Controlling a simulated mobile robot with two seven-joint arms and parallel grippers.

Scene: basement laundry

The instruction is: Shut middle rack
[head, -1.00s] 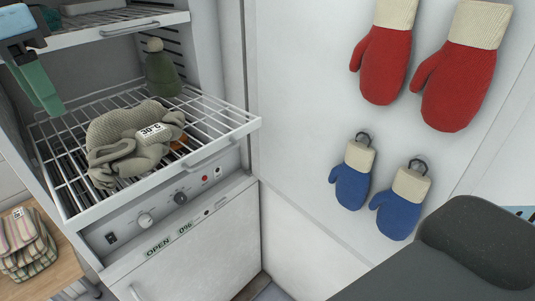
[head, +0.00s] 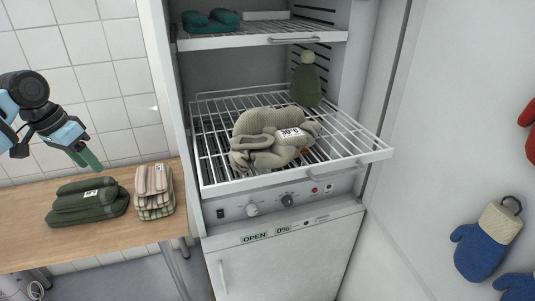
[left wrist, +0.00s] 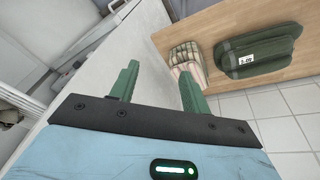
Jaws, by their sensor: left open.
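The middle rack (head: 368,157) is a white wire shelf pulled out of the drying cabinet (head: 349,60), with a handle on its front bar. A grey-beige knitted garment (head: 262,133) with a 30°C tag lies on it, and a green knitted hat (head: 306,82) with a pale pompom is further back. My left gripper (head: 86,160) is open and empty, left of the cabinet and above the wooden table. Its green fingers also show in the left wrist view (left wrist: 158,90), apart from the rack. My right gripper is not in view.
The upper rack (head: 260,40) holds teal items and appears pushed in. A wooden table (head: 120,230) on the left bears a dark green folded garment (head: 88,207) and a striped folded cloth (head: 154,195). Blue mittens (head: 482,246) hang on the right wall.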

